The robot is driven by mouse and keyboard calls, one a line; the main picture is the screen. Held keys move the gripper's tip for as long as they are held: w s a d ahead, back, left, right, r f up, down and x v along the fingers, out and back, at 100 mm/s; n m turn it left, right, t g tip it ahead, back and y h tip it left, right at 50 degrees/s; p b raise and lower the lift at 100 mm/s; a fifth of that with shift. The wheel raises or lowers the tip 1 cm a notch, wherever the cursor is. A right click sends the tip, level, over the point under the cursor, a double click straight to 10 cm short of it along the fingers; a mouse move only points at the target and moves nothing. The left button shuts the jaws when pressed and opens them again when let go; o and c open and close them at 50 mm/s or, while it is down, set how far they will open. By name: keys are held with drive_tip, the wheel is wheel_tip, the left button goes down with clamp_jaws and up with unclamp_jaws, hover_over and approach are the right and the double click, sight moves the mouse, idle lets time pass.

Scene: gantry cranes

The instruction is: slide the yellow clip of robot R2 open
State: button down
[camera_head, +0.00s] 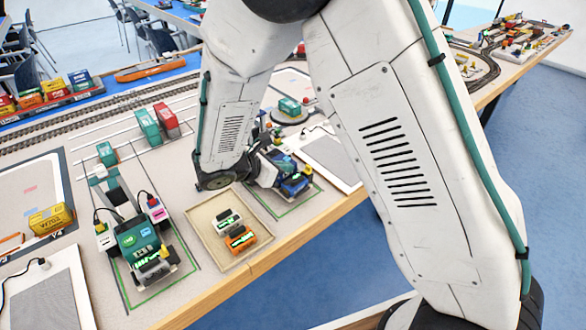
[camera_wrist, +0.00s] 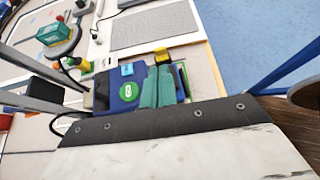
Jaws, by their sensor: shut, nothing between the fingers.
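A small blue robot (camera_head: 294,184) stands in the right bay at the table's front edge, with a yellow clip (camera_head: 308,169) on its side; the wrist view shows the blue body (camera_wrist: 125,92) and yellow parts (camera_wrist: 162,55) close up. A green robot (camera_head: 140,246) stands in the left bay, also with a yellow piece (camera_head: 154,264). I cannot read which is R2. My gripper's two teal fingers (camera_wrist: 158,71) are shut together and empty, over the blue robot and close beside the yellow parts. Whether they touch is unclear. In the head view my arm hides the fingertips.
Between the bays is a shallow tray (camera_head: 213,251) holding a green-white block (camera_head: 228,219) and an orange block (camera_head: 240,239). A grey pad (camera_head: 331,157) lies right of the blue robot. Containers (camera_head: 145,126) and rails stand behind. Open floor lies beyond the table edge.

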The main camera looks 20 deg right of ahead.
drive_tip(key=shift+v, duration=1.6)
drive_tip(key=s+d+r+m+g+y, duration=0.1)
drive_tip(key=s+d+r+m+y, duration=0.2)
drive_tip(key=s+r+m, duration=0.3)
drive_tip(key=s+d+r+m+g+y, duration=0.1)
drive_tip(key=s+d+r+m+y, duration=0.3)
drive_tip(key=s+m, duration=0.5)
drive_tip(key=s+d+r+m+g+y, duration=0.1)
drive_tip(key=s+d+r+m+y, duration=0.3)
drive_tip(key=s, duration=0.9)
drive_tip(key=shift+s+d+r+m, duration=0.3)
drive_tip(key=shift+d+r+m, duration=0.6)
drive_tip(key=shift+r+m, duration=1.25)
